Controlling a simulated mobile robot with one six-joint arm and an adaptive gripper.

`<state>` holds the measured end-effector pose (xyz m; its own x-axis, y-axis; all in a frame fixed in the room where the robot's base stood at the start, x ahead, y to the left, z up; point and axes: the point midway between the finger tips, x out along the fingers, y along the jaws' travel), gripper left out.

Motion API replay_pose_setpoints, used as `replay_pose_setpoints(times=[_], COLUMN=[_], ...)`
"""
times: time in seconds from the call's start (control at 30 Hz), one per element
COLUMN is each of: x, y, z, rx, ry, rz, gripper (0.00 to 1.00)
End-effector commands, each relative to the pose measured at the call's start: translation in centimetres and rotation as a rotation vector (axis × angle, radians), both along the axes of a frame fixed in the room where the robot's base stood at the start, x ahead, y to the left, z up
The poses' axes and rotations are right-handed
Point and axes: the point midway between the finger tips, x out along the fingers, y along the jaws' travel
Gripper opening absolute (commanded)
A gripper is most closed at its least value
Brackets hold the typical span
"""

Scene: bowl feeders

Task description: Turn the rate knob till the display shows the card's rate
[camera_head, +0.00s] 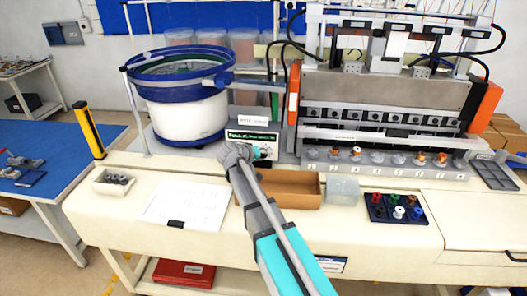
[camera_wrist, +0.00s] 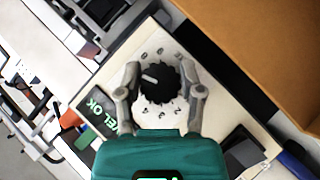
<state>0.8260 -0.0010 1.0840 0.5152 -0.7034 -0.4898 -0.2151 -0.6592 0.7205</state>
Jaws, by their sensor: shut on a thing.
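The rate knob (camera_wrist: 162,82) is black and ribbed with a white pointer mark, on a pale panel with numbers around it. The pointer aims toward the left in the wrist view. My gripper (camera_wrist: 161,70) has one finger on each side of the knob and is shut on it. The display (camera_wrist: 98,116) shows green text ending in "EL OK"; the rest is cut off. In the head view the display (camera_head: 250,136) is lit green, too small to read, and my gripper (camera_head: 238,155) hides part of the control box. A white card (camera_head: 258,121) stands above the display; its print is unreadable.
A blue-rimmed bowl feeder (camera_head: 185,112) stands behind left. A brown tray (camera_head: 290,188), a clear bin (camera_head: 343,190) and a dark tray of coloured spools (camera_head: 397,208) sit to the right. A paper sheet (camera_head: 200,205) lies left, beside a small parts box (camera_head: 118,182).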

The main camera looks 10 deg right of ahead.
Motion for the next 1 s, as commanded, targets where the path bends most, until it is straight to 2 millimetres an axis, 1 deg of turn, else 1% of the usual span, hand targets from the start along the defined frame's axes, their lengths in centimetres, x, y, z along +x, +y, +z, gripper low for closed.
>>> replay_pose_setpoints(times=[0.03,0.3,0.5,0.8,0.83,0.97,1.0], x=[-0.11,-0.07,-0.01,0.00,0.00,0.00,0.00], y=[-0.05,0.07,0.11,0.13,0.13,0.11,0.10], z=[0.31,0.07,-0.04,-0.08,-0.08,-0.06,-0.06], rx=[0.034,0.160,0.191,0.192,0.192,0.191,0.190], ry=[-0.010,-0.050,-0.060,-0.060,-0.060,-0.060,-0.061], rz=[-0.001,0.001,0.001,0.001,0.001,0.002,0.001], gripper=[0.01,0.01,0.01,0.01,0.51,0.75,0.82])
